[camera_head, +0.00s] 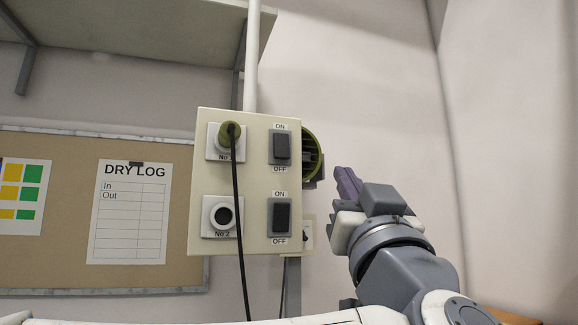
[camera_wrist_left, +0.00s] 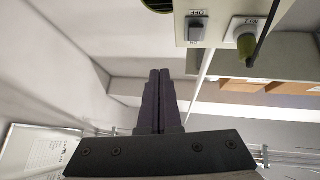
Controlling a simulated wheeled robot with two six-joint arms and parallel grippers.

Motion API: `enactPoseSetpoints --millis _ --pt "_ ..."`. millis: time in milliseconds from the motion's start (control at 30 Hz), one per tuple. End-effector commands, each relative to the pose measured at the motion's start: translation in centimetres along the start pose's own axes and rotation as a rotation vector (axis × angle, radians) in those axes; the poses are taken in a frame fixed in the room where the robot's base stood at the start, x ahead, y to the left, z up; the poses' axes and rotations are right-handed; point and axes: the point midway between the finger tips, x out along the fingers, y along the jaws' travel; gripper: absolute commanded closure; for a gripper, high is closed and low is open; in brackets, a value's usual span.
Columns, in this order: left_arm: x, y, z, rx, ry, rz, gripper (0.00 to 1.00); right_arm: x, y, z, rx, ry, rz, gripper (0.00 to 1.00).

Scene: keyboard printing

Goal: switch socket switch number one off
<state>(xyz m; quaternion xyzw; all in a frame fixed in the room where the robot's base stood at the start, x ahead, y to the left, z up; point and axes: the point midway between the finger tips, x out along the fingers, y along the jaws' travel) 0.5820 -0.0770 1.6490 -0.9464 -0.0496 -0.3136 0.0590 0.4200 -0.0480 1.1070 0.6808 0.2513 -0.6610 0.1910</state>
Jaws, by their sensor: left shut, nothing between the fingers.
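A cream socket box (camera_head: 251,185) hangs on the wall with two sockets and two grey rocker switches. Switch number one (camera_head: 282,147) is the upper one, between ON and OFF labels, beside socket No.1 (camera_head: 215,154). It also shows near the top of the left wrist view (camera_wrist_left: 196,30), with its OFF label upside down. I cannot tell which way its rocker is tipped. My left gripper (camera_head: 347,184) is right of the box and a little lower than this switch, apart from it. Its purple fingers (camera_wrist_left: 160,76) are shut and empty. My right gripper is not in view.
A green plug (camera_head: 230,129) with a black cable hanging down is in socket No.1. Switch number two (camera_head: 281,217) is below. A green round fitting (camera_head: 313,155) sticks out at the box's right side. A cork board (camera_head: 185,215) is at left. The wall at right is bare.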

Motion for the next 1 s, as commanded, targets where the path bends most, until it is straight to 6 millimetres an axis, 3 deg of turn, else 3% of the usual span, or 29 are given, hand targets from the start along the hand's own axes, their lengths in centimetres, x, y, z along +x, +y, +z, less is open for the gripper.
enactPoseSetpoints --millis 100,200,633,767,1000 --pt "-0.4 -2.5 -0.9 0.023 -0.025 -0.133 1.00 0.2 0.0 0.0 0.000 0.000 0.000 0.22" --pt "-0.6 -3.5 -1.2 0.038 -0.040 -0.184 1.00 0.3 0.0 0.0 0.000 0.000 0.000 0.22" --pt "-0.1 -4.0 -1.3 0.044 -0.042 -0.197 1.00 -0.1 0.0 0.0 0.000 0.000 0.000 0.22" --pt "1.5 -4.3 -1.5 0.044 -0.042 -0.200 1.00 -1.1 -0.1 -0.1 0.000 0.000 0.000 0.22" --pt "6.6 -5.3 -1.5 0.046 -0.041 -0.200 1.00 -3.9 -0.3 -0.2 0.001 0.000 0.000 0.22"
